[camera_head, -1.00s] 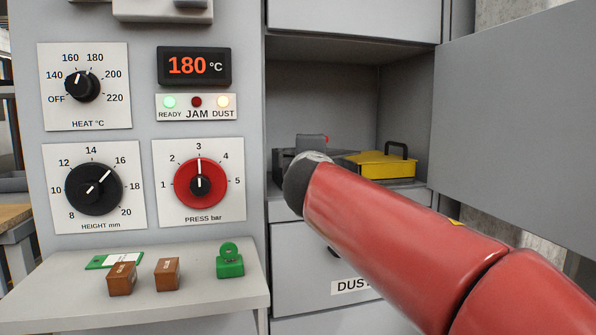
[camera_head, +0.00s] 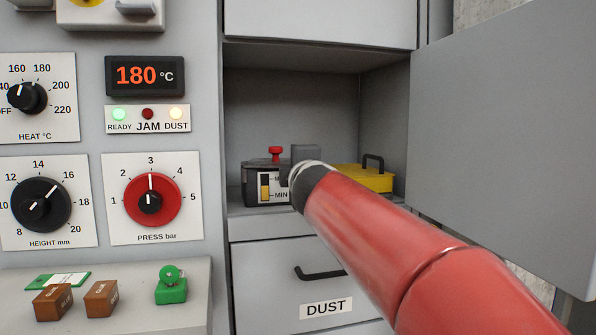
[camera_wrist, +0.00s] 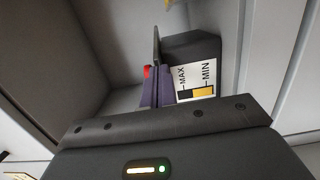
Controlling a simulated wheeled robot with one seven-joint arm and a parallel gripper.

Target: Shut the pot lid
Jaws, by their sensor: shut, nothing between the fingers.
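The pot (camera_head: 252,186) is a dark grey box with a MAX/MIN gauge, on the shelf of the open compartment. Its dark lid (camera_head: 262,166) lies about flat across the top, with a red knob (camera_head: 275,152) pointing up. The wrist view shows the lid (camera_wrist: 156,45) edge-on against the pot (camera_wrist: 195,48); I cannot tell if it sits fully flush. My gripper (camera_wrist: 158,82) is shut and empty, its fingers at the lid's level beside the knob. I cannot tell whether they touch. In the head view my red arm hides the pot's right part.
A yellow box (camera_head: 362,180) with a black handle sits to the right on the shelf. The grey compartment door (camera_head: 500,140) stands open at right. A DUST drawer (camera_head: 275,275) is below. The control panel (camera_head: 95,240) and a ledge (camera_head: 130,315) with small blocks are at left.

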